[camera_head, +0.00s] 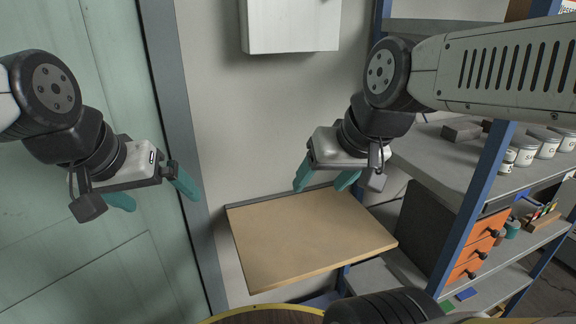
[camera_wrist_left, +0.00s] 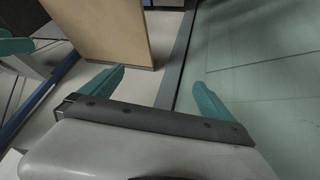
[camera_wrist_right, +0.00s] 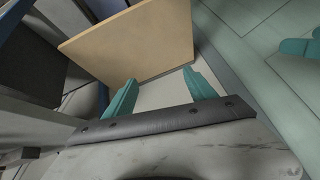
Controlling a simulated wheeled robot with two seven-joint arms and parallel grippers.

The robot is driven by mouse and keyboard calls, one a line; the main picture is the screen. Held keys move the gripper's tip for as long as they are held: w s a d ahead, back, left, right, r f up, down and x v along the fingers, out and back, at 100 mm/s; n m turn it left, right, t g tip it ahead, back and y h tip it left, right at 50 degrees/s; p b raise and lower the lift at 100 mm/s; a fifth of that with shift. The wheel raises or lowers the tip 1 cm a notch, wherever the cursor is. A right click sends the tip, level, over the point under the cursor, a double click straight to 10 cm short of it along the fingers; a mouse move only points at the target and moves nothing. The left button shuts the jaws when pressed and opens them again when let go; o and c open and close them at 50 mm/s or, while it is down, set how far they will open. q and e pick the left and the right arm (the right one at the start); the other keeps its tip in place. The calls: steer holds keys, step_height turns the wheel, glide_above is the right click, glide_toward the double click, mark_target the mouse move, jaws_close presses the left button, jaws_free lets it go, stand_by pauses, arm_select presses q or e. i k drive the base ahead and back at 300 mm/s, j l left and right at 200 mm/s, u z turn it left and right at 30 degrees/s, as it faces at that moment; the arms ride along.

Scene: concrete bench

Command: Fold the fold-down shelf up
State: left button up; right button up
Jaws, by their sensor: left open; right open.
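The fold-down shelf (camera_head: 310,238) is a light wooden board against the wall, lying about level with its back edge at a dark strip on the wall. It also shows in the left wrist view (camera_wrist_left: 112,30) and in the right wrist view (camera_wrist_right: 130,45). My right gripper (camera_head: 328,184) is open and empty above the back part of the board, apart from it as far as I can tell. My left gripper (camera_head: 155,196) is open and empty in front of the green door, left of the board and higher than it.
A blue-framed rack (camera_head: 470,200) with grey shelves, white tins (camera_head: 548,143) and orange drawers (camera_head: 478,250) stands at the right. A white wall box (camera_head: 292,25) hangs above the board. The green door (camera_head: 110,60) fills the left. A round yellow-rimmed top (camera_head: 265,316) shows at the bottom.

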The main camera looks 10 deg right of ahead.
mark_target(280, 242)
steer(key=k+l+z, duration=0.25)
steer(key=k, duration=0.35)
steer(key=k+l+z, duration=0.25)
steer(key=k, duration=0.4)
steer(key=k+l+z, duration=0.25)
steer(key=k+l, duration=0.3)
